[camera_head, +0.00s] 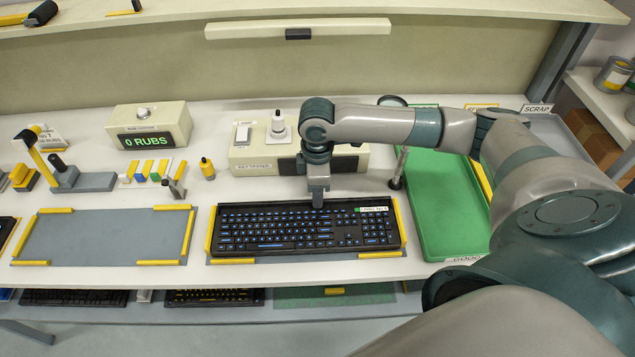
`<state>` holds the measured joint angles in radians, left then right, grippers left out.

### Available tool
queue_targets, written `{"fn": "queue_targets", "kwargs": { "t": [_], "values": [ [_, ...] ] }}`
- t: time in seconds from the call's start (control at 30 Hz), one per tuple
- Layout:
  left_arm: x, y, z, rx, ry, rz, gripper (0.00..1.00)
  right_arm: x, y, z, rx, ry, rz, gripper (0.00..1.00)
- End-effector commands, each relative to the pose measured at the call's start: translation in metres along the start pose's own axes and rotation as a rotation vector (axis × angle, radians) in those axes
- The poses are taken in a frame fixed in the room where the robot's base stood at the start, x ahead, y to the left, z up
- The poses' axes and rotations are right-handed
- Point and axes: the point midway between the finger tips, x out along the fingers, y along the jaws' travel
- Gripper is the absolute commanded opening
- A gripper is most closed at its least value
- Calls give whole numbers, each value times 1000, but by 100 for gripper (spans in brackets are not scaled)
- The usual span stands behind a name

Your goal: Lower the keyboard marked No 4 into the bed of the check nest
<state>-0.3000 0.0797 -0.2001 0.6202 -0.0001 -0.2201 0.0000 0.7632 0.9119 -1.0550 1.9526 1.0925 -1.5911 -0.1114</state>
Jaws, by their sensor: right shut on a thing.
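A black keyboard (290,232) with blue-lit legends lies level at the centre, in front of the key tester. A small green and white label sits at its back right; its number is too small to read. Below it is a nest with yellow guides (232,261), showing at the left, right and front edges. The keyboard appears inside these guides; I cannot tell whether it touches the bed, which it hides. My right gripper (317,203) points down and is shut on the keyboard's back edge, near its middle. My left gripper is out of view.
The key tester box (250,158) stands close behind the keyboard. A green tray (445,215) lies to the right. An empty grey mat with yellow guides (105,236) lies to the left. A rub counter (150,127) reading 0 RUBS stands behind it. Other keyboards (75,297) lie on a lower shelf.

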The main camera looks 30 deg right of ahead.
Motion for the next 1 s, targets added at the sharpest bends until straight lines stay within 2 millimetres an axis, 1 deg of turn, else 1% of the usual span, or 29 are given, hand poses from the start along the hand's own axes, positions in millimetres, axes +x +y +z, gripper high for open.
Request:
{"fn": "queue_targets", "kwargs": {
  "t": [0.33,0.73,0.8,0.83,0.87,1.0],
  "values": [
    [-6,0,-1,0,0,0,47,4,0,0,0,0,0,0],
    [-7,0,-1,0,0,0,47,6,0,0,0,1,0,0],
    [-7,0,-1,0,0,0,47,5,0,0,0,1,0,19],
    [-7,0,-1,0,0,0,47,5,0,0,0,1,0,27],
    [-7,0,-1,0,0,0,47,6,0,0,0,1,0,29],
    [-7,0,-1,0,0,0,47,6,0,0,0,0,0,29]
  ]
}}
